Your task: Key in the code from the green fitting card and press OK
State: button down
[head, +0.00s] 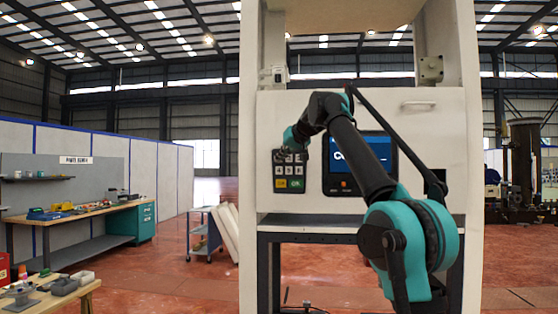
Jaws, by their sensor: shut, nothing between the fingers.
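A dark keypad (289,190) is mounted on the white machine front, with pale keys, a yellow key (280,184) and a green key (298,184) in its bottom row. My gripper (287,151) is shut and empty at the top of the keypad and hides part of its upper keys. I cannot tell whether the fingertips touch a key. A blue screen (374,146) with white lettering is right of the keypad, partly covered by my arm. I cannot make out a green fitting card in this view.
My arm crosses in front of the white dispenser frame (249,60). A dark shelf (300,222) lies below the keypad. At left are a workbench (120,208) with tools and a blue-grey trolley (203,236). Red floor is open between them.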

jog(key=shift+s, duration=0.85)
jog(key=shift+s+a, duration=0.15)
jog(key=shift+s, duration=2.35)
